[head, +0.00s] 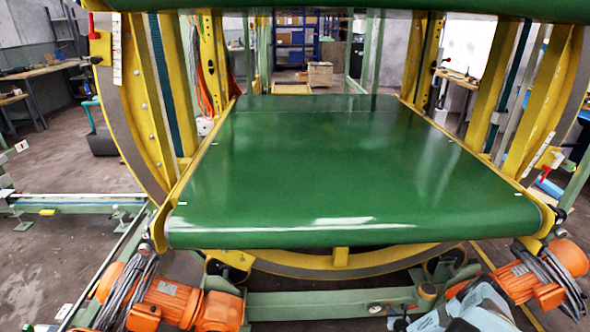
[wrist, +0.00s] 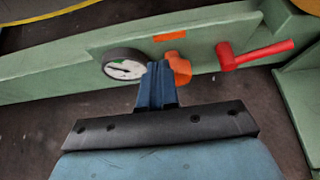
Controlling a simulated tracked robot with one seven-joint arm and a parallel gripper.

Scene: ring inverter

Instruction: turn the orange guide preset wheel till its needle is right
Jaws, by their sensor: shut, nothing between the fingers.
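The orange guide preset wheel (wrist: 179,68) sits on the face of a green beam (wrist: 60,72) in the wrist view. A round gauge (wrist: 124,66) with a black rim and white dial is left of the wheel. A green patch shows near the dial's top; the needle's exact reading is too small to tell. My gripper (wrist: 158,66) is shut and empty, its blue fingers overlapping the wheel's left edge and the gauge's right edge in the picture. I cannot tell whether it touches the wheel.
A red lever (wrist: 255,54) juts from the beam right of the wheel. An orange label (wrist: 169,35) is above it. In the head view, a green conveyor belt (head: 340,170) lies ahead, with orange motors (head: 165,300) at the lower left and lower right (head: 545,272).

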